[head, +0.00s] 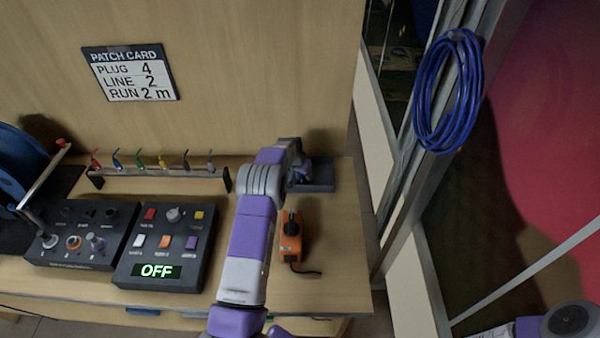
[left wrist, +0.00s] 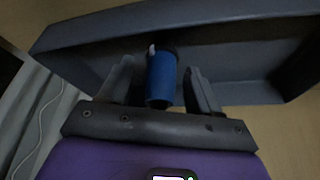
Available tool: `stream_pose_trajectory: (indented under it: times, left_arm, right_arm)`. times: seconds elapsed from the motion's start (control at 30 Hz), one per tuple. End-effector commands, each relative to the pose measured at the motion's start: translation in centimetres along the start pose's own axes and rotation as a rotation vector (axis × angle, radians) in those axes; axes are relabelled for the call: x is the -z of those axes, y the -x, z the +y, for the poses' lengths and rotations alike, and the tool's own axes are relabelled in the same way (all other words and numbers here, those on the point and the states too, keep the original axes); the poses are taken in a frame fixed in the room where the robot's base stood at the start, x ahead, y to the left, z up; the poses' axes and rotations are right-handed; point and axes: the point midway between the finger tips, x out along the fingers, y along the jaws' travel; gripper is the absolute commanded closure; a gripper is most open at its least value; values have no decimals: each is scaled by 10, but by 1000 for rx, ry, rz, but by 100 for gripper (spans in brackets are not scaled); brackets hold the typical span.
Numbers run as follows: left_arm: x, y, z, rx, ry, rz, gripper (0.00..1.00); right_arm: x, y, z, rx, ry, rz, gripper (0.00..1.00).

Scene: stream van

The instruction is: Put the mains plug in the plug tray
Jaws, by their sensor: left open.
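The plug tray (head: 325,178) is a dark grey, shallow box at the back right of the wooden counter, and it fills the top of the left wrist view (left wrist: 235,62). The mains plug looks to be the blue cylinder (left wrist: 161,76) in the left wrist view, with a small pale tip at its upper left. It is in or over the tray, between the fingers of my left gripper (left wrist: 160,88). The fingers are open, with a gap on both sides of it. In the head view my arm largely hides the gripper and plug. My right gripper is out of view.
An orange box (head: 291,247) with a black knob and short cable sits right of my left arm. Two control boxes (head: 165,245) (head: 82,237) and a rack of coloured plugs (head: 160,172) stand to the left. A blue cable coil (head: 447,92) hangs at the right.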

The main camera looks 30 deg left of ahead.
Motion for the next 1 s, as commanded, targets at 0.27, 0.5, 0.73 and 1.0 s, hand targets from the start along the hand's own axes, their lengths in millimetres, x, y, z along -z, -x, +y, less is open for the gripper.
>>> stream_pose_trajectory:
  times: [0.27,0.5,0.73,1.0]
  left_arm:
    - [5,45,0,0,0,3,37]
    - [5,96,0,0,-1,4,37]
    - [4,124,0,0,0,1,37]
    - [4,129,0,1,-1,0,37]
  right_arm:
    - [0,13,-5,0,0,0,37]
    - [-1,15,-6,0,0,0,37]
    - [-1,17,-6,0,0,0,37]
    - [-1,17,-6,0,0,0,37]
